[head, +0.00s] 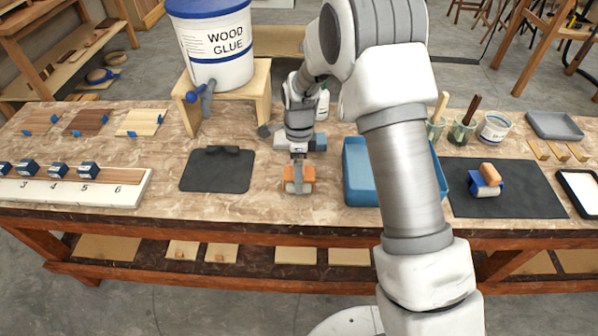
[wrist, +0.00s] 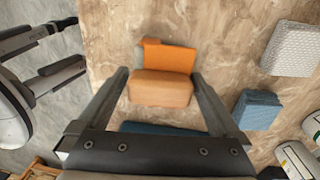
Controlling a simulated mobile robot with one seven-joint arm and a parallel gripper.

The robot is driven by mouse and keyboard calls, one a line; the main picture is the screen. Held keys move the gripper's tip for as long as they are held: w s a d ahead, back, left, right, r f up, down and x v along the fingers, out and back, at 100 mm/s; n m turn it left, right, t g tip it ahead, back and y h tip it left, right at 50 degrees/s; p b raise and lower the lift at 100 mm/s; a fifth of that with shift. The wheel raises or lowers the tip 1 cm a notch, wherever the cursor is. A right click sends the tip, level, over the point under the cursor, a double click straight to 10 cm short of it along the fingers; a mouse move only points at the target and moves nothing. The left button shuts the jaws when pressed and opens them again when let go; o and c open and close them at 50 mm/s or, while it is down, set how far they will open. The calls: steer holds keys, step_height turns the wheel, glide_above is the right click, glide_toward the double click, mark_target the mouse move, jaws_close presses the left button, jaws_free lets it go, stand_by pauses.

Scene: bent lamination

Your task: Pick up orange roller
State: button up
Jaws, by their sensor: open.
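The orange roller (head: 309,174) lies on the workbench near its front edge, between a black mat and a blue tub. In the wrist view it shows as an orange part with a tan block (wrist: 160,88). My gripper (head: 298,178) is directly over it in the head view and hides part of it. In the wrist view my gripper (wrist: 160,75) is open, one finger on each side of the roller. Small gaps show between the fingers and the roller. I cannot tell how high the fingertips are above the bench.
A blue tub (head: 360,185) stands close on the right, and a black mat (head: 215,178) lies to the left. Behind are grey and blue blocks (head: 318,142) and a wooden stand (head: 262,95) bearing a glue bucket (head: 212,45). A blue roller (head: 480,186) sits on the right mat.

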steer(key=shift+f, duration=0.75)
steer(key=c, duration=1.3)
steer(key=shift+r, duration=0.1)
steer(key=shift+r, duration=0.6)
step_height(320, 180, up, 3)
steer(key=shift+f, duration=0.2)
steer(key=s+d+r, duration=0.1)
steer(key=d+r, duration=0.1)
steer(key=d, duration=0.1)
steer(key=s+d+r, duration=0.1)
steer(key=d+r, duration=0.1)
steer(key=d, duration=0.2)
steer(key=s+d+r, duration=0.1)
steer(key=d+r, duration=0.2)
steer(key=d, duration=0.1)
steer(key=shift+d, duration=0.15)
